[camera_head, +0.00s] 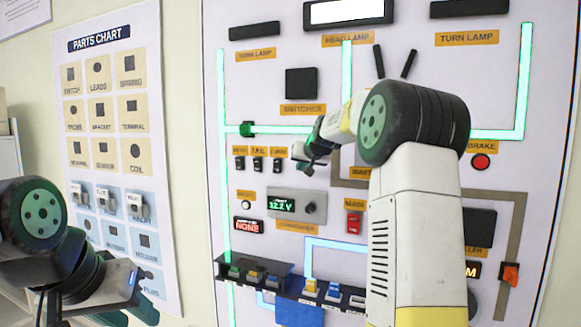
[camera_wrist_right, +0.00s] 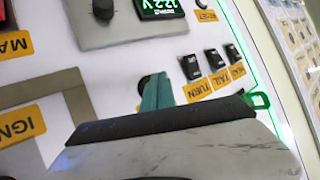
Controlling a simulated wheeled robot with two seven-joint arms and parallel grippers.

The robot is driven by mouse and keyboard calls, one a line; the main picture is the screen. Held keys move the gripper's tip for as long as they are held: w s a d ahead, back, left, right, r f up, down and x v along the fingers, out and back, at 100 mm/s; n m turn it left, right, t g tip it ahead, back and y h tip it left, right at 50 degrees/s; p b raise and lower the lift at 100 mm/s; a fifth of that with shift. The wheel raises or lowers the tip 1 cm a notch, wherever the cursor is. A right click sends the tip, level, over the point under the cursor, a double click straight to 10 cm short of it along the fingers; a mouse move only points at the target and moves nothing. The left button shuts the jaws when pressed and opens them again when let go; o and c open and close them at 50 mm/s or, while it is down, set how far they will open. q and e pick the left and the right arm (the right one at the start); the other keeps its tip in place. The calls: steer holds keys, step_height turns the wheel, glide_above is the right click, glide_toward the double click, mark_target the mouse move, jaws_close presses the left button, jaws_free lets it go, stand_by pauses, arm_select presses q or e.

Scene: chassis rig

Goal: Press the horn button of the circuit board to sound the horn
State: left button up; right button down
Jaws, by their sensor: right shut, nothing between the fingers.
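The circuit board (camera_head: 270,75) is a white upright panel with lit green lines. My right gripper (camera_head: 311,157) is shut and empty, close to the panel beside the small switches. In the right wrist view its teal fingers (camera_wrist_right: 157,92) overlap a round black button (camera_wrist_right: 145,83) next to the TURN switch. That button's label is hidden, so I cannot confirm it is the horn button. I cannot tell whether the fingers touch it. My left gripper (camera_head: 130,309) is low at the left, away from the board, and its opening is unclear.
The small switches (camera_head: 258,164) are left of my right gripper. The voltage display (camera_head: 284,206) is below it. A ledge with coloured parts (camera_head: 255,274) juts out lower down. A parts chart (camera_head: 110,140) hangs at the left. My right arm covers part of the board.

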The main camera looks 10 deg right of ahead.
steer(key=shift+w, duration=0.1)
stand_by(0.7)
steer(key=shift+w+d, duration=0.25)
steer(key=shift+w+d, duration=0.25)
steer(key=shift+w, duration=0.1)
stand_by(0.8)
steer(key=shift+a, duration=0.1)
steer(key=shift+s+a, duration=0.4)
steer(key=shift+s, duration=0.3)
steer(key=shift+s+a, duration=0.7)
steer(key=shift+s, duration=0.35)
steer(key=shift+s+a, duration=0.7)
steer(key=shift+s, duration=0.3)
